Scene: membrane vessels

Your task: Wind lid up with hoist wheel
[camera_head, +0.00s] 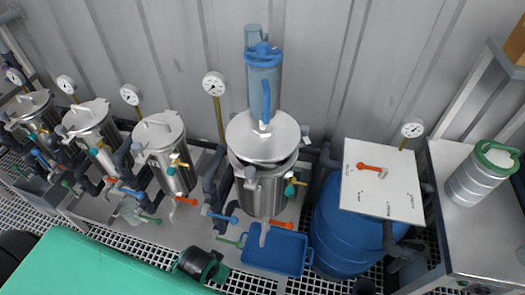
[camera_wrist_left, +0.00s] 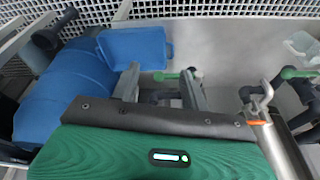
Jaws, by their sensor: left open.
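The round steel lid (camera_head: 262,138) sits above the steel vessel (camera_head: 263,190) in the middle of the head view, slightly tilted, with a dark gap below its rim. My left gripper (camera_wrist_left: 162,88) shows two grey fingers spread apart in the left wrist view, holding nothing visible. Neither gripper is identifiable in the head view.
A blue tray (camera_head: 273,252) lies before the vessel. A blue barrel (camera_head: 345,230) under a white board (camera_head: 383,180) stands to the right. Smaller steel vessels (camera_head: 163,145) line the left. A steel bench (camera_head: 478,220) carries a canister (camera_head: 480,174). A green surface (camera_head: 95,270) fills the lower left.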

